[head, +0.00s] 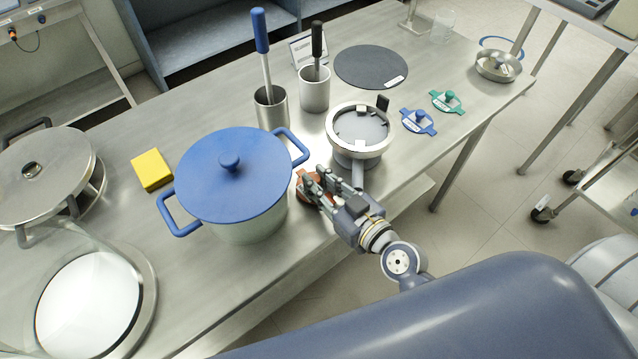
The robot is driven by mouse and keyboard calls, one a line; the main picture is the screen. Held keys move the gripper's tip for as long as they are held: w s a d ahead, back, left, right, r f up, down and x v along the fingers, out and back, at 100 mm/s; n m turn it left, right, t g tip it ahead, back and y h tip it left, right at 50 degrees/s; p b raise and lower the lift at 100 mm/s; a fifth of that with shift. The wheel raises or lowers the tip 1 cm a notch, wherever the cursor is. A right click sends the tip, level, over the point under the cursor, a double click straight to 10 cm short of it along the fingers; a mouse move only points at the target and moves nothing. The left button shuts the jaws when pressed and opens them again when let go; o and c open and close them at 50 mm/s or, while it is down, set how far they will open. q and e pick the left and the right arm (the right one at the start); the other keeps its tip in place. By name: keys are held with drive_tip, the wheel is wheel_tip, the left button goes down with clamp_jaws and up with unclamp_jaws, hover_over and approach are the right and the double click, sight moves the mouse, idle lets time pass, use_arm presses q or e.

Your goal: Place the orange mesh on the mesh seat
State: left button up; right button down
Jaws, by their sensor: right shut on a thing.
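The orange mesh (307,195) is a small orange-brown piece on the near side of the table, just right of the big blue-lidded pot. My right gripper (313,187) is shut on it, and its fingers hide much of it. I cannot tell whether the mesh touches the table. A round steel vessel (360,133) with a wide pale rim and a dark clamp stands just behind and right of the gripper. It may hold the mesh seat, but I cannot tell for sure. My left gripper is not in view.
The blue-lidded pot (232,175) stands close left of the gripper. A blue mesh piece (419,121) and a green one (446,101) lie right of the vessel.

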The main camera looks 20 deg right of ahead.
wheel_tip(320, 180, up, 3)
drive_tip(key=s+a+r+b, duration=0.1)
drive_tip(key=s+a+b, duration=0.2)
drive_tip(key=s, duration=1.2)
drive_tip(key=shift+s+a, duration=0.15)
drive_tip(key=shift+a, duration=0.75)
